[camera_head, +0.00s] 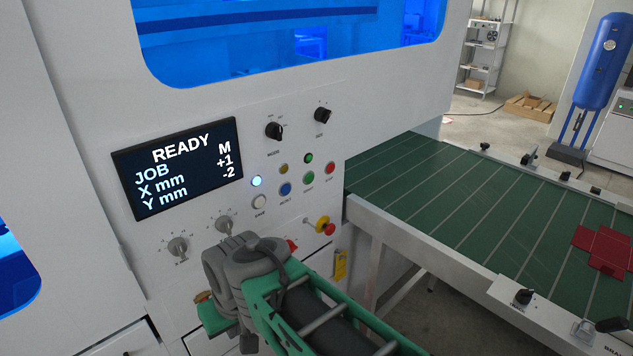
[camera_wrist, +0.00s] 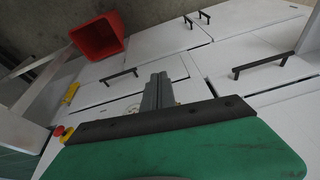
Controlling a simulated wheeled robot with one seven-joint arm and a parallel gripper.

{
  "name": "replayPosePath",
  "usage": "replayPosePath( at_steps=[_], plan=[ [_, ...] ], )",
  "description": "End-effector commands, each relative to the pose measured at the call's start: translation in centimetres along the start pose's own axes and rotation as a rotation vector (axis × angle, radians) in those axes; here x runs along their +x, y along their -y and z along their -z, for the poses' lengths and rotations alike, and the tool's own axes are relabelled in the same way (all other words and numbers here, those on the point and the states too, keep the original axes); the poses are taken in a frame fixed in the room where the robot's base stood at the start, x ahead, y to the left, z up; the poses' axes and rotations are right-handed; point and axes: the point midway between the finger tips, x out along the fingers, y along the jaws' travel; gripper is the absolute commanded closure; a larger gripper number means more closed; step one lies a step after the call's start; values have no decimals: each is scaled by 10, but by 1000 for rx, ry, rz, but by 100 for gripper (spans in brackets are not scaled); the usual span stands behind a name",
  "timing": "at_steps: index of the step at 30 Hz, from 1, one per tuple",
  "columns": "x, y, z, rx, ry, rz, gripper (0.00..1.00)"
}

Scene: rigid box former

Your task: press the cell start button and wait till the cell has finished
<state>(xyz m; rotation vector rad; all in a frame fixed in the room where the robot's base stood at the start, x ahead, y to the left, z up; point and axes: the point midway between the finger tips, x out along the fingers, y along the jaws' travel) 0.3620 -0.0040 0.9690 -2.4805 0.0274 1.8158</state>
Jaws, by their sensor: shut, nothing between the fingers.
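The control panel (camera_head: 300,130) fills the middle of the head view. Its screen (camera_head: 178,166) reads READY, JOB M, X mm +1, Y mm -2. The green start button (camera_head: 309,177) is in the lower button row, between a blue button (camera_head: 285,189) and a red button (camera_head: 329,168). My gripper (camera_wrist: 160,78) is shut and empty in the wrist view, pointing toward the white lower cabinet doors. In the head view my wrist is below the panel, apart from the start button; the fingertips are hidden.
A yellow-and-red emergency stop (camera_head: 325,226) projects at the panel's lower right. Two black knobs and two grey dials are on the panel. A green conveyor bed (camera_head: 470,200) bearing a red blank (camera_head: 604,249) extends right. A red bin (camera_wrist: 98,36) stands on the floor.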

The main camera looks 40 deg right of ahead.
Motion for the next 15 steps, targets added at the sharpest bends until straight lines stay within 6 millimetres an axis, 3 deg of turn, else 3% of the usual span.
replayPosePath(
  at_steps=[5,9,12,15],
  plan=[
    [0,-56,73,351,-129,116,100],
    [-16,-141,123,703,-290,276,100],
    [-41,-214,133,946,-419,414,100],
    [-75,-279,123,1144,-549,554,100]
  ],
)
